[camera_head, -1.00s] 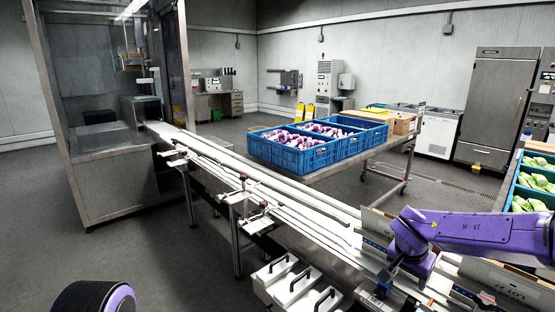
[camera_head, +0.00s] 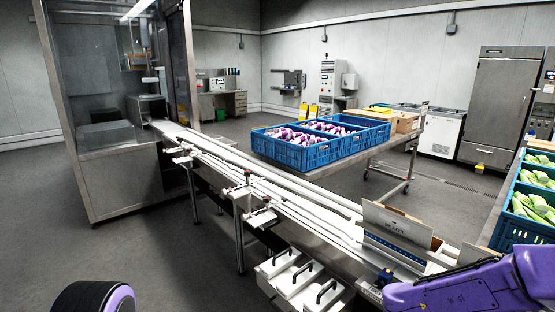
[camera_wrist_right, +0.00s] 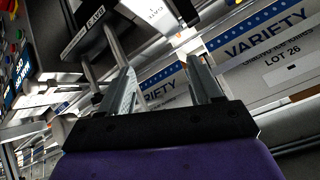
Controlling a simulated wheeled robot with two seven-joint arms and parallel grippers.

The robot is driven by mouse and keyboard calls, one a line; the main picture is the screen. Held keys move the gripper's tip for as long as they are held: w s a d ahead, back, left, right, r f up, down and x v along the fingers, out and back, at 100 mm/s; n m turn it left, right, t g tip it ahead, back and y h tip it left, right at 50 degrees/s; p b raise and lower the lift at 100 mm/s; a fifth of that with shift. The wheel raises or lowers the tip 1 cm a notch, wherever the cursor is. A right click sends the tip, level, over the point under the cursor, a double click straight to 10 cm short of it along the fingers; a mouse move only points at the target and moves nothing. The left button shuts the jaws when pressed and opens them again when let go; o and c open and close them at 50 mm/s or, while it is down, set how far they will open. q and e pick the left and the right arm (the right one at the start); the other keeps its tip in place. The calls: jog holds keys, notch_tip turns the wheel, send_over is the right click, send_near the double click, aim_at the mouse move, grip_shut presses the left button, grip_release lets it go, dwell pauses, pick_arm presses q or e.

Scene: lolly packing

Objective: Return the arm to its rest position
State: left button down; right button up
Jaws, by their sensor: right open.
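My right arm (camera_head: 465,288) is purple and reaches in at the lower right of the head view, low over the near end of the conveyor. Its gripper is not clearly seen there. In the right wrist view my right gripper (camera_wrist_right: 163,82) is open, with two grey fingers apart and nothing between them. Past the fingers are white cartons with blue bands, one reading VARIETY and LOT 26 (camera_wrist_right: 285,58). At the lower left of the head view a black and purple part of my left arm (camera_head: 95,298) shows; the left gripper is not in view.
A white conveyor (camera_head: 225,157) runs from the glass-walled machine (camera_head: 115,165) to an upright open carton (camera_head: 395,222). Blue crates (camera_head: 320,155) of purple-wrapped lollies stand behind it. Crates of green ones (camera_head: 522,232) are at right. Black-handled white boxes (camera_head: 290,275) sit in front.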

jog(key=s+a+f+n+y+b, duration=0.1)
jog(key=s+a+f+n+b, duration=0.1)
jog(key=s+f, duration=0.65)
jog(key=s+a+f+n+y+b, duration=0.25)
jog(key=s+f, duration=0.35)
jog(key=f, duration=0.6)
pick_arm(q)
notch_tip(320, 180, down, 9)
jog(key=b, duration=0.3)
jog(key=shift+r, duration=0.15)
pick_arm(e)
jog(key=s+f+n+g, duration=0.1)
jog(key=s+f+n, duration=0.1)
jog(key=s+f, duration=0.3)
jog(key=s+f+n+g, duration=0.1)
jog(key=s+f, duration=0.4)
jog(key=s, duration=0.8)
jog(key=shift+s+a+n+g+y, duration=0.15)
jog(key=shift+a+n+g+y, duration=0.2)
jog(key=shift+a+n+g, duration=0.1)
pick_arm(q)
jog(key=shift+w, duration=0.1)
pick_arm(e)
jog(key=shift+c, duration=0.3)
